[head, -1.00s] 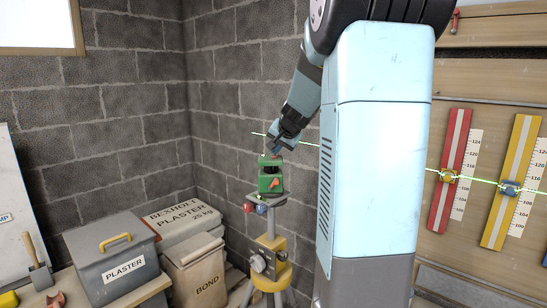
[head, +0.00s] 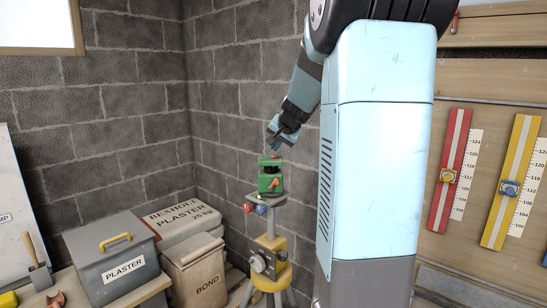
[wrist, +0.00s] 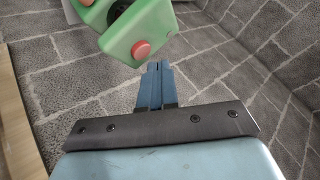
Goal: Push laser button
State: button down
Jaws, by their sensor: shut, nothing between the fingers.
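The green laser (head: 270,183) stands upright on the platform of a tripod (head: 268,262) near the wall corner. Its red button (head: 275,157) is on top, small in the head view. In the wrist view the green laser (wrist: 112,30) shows at the top with the round red button (wrist: 141,49) facing me. My gripper (head: 273,151) is just above the top of the laser, pointing down. In the wrist view its blue fingertips (wrist: 158,66) are together and empty, close beside the button and apart from it. No green beam shows.
A grey plaster bin (head: 95,275), a bond box (head: 190,278) and a plaster sack (head: 182,222) are at the left. A board at the right holds a red ruler (head: 451,165) and a yellow ruler (head: 512,170). A block wall is behind the laser.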

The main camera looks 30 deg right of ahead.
aim_at(276, 156)
jog(key=shift+r, duration=2.8)
